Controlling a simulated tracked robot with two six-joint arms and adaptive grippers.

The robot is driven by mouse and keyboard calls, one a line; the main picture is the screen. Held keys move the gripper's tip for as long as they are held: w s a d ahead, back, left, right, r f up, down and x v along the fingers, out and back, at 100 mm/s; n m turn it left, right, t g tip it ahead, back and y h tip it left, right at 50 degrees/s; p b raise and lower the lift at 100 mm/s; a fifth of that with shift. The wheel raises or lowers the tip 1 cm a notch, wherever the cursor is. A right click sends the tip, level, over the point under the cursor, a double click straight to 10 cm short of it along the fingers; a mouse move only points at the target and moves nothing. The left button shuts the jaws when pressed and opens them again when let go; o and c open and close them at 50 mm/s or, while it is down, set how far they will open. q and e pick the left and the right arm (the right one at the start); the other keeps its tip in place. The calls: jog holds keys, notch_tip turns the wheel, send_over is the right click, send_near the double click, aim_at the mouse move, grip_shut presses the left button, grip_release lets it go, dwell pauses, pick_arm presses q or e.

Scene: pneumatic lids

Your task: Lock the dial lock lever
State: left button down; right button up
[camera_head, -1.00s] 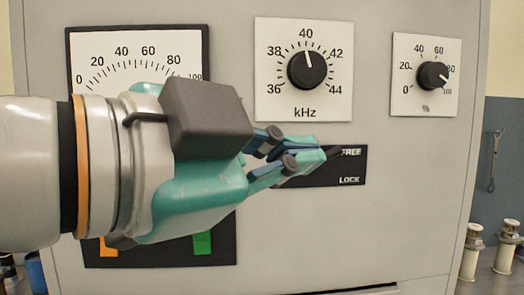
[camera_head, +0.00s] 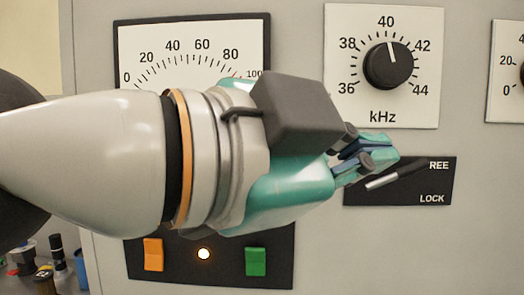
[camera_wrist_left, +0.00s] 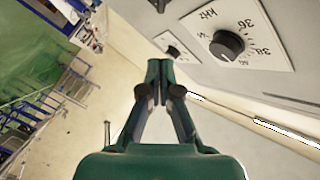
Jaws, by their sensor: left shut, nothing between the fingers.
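The lock lever (camera_head: 382,181) is a thin rod, pale at its lower left part and dark toward the upper right. It lies tilted across the black lock plate (camera_head: 405,198), with its dark end beside the partly covered FREE label. The LOCK label sits below. My left gripper (camera_head: 391,150) is shut and empty, its fingertips in front of the plate's upper left edge, just above the lever. I cannot tell whether they touch it. In the left wrist view the shut fingertips (camera_wrist_left: 160,66) meet, and I cannot make out the lever. My right gripper is not in view.
The kHz dial (camera_head: 388,66) is above the plate, and also shows in the left wrist view (camera_wrist_left: 227,44). A meter (camera_head: 190,50) is behind my left arm. An orange switch (camera_head: 153,255), a lit lamp (camera_head: 204,254) and a green switch (camera_head: 256,262) are below. Panel space right of the plate is clear.

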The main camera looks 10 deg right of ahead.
pick_arm(q)
jog(key=p, duration=0.2)
send_near(423, 164)
jog(key=d+r, duration=0.2)
jog(key=d, duration=0.2)
jog(key=shift+w+d+f, duration=0.35)
jog(key=shift+w+f, duration=0.1)
jog(key=shift+f, duration=0.1)
jog(key=shift+w+d+f, duration=0.35)
jog(key=shift+w+f, duration=0.1)
jog(key=shift+f, duration=0.1)
jog(key=shift+w+d+f, duration=0.2)
jog(key=shift+w+f, duration=0.05)
jog(key=shift+w, duration=0.1)
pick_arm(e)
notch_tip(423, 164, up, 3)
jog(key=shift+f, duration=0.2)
pick_arm(q)
jog(key=shift+p, duration=0.3)
